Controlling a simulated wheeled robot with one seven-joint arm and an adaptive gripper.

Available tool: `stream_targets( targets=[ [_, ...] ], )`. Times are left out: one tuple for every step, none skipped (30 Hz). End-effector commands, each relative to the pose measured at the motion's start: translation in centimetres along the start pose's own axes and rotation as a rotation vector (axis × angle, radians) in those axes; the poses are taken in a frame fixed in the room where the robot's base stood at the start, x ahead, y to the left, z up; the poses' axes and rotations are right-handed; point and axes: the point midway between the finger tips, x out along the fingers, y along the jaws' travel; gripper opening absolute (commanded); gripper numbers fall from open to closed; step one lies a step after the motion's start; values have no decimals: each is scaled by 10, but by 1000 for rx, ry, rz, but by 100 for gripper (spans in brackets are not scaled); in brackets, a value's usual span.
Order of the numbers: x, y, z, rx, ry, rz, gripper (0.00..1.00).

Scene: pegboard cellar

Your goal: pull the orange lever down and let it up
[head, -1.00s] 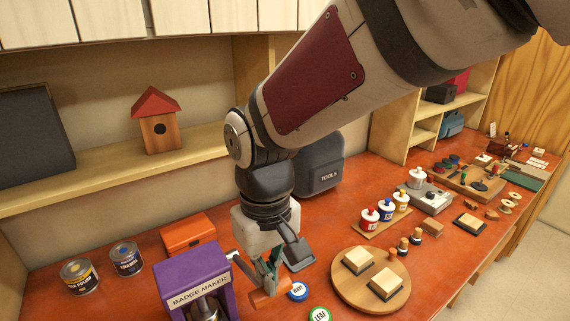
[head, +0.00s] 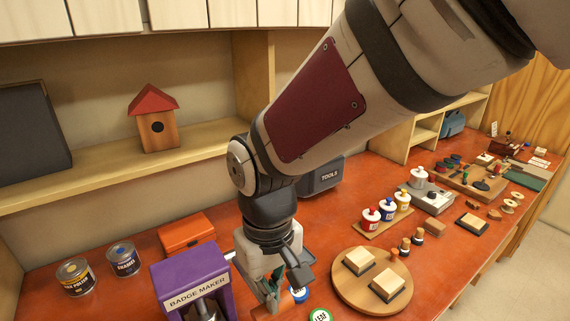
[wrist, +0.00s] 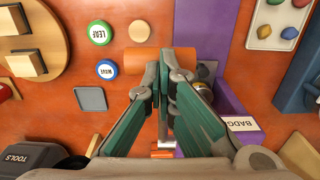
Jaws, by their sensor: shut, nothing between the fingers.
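The orange lever's cylindrical grip (wrist: 140,60) lies just beyond my fingertips in the wrist view. In the head view the grip (head: 284,303) is partly hidden behind my gripper (head: 272,300). The lever belongs to the purple badge maker (head: 165,277), which also shows at the right in the wrist view (wrist: 196,25). My gripper (wrist: 163,72) is shut and empty, its fingertips over the grip. I cannot tell whether they touch it.
Blue and green badges, WAVE (wrist: 107,70) and LEAF (wrist: 102,30), lie beside the lever. A round wooden board (head: 345,295) with two blocks is to the right.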

Motion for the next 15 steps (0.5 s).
stream_targets(
  targets=[
    [4, 1, -2, 0, 4, 0, 0],
    [6, 1, -1, 1, 4, 0, 0],
    [8, 1, -1, 1, 4, 0, 0],
    [9, 1, -1, 1, 5, 0, 0],
    [10, 1, -1, 1, 6, 0, 0],
    [11, 0, -1, 1, 6, 0, 0],
    [11, 0, -1, 1, 7, 0, 0],
    [11, 0, -1, 1, 7, 0, 0],
    [11, 0, -1, 1, 7, 0, 0],
    [11, 0, -1, 1, 7, 0, 0],
    [11, 0, -1, 1, 7, 0, 0],
    [11, 0, -1, 1, 7, 0, 0],
    [11, 0, -1, 1, 6, 0, 0],
    [11, 0, -1, 1, 6, 0, 0],
    [11, 0, -1, 1, 6, 0, 0]
  ],
)
